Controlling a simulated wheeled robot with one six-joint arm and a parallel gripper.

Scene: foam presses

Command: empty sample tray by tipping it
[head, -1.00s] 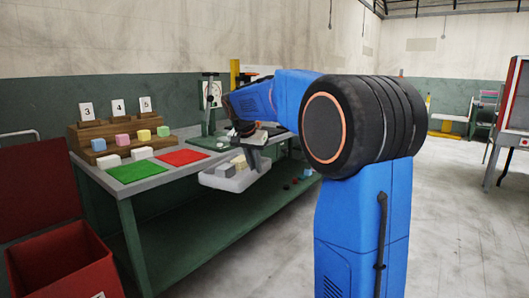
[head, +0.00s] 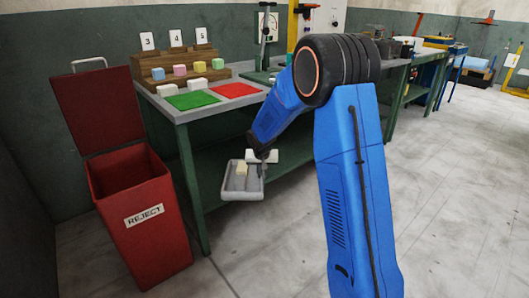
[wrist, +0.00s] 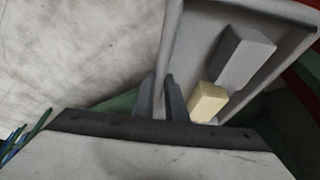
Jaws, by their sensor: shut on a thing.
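My gripper (head: 262,168) is shut on the right wall of the sample tray (head: 228,192). The tray is pale grey and hangs in front of the bench, below its top, to the right of the bin. A cream block (head: 242,170) lies in it. In the wrist view, the tray (wrist: 172,45) holds a grey block (wrist: 244,55) and the cream block (wrist: 207,101). The gripper fingers (wrist: 162,98) pinch the tray wall beside the cream block. A red bin (head: 148,222) labelled REJECT stands at the left with its lid open.
The green bench (head: 205,140) carries a green mat (head: 193,101), a red mat (head: 235,90), white blocks and a wooden stepped rack (head: 160,80) with coloured blocks and number cards. A press stand (head: 265,40) is behind. The floor right of my arm is clear.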

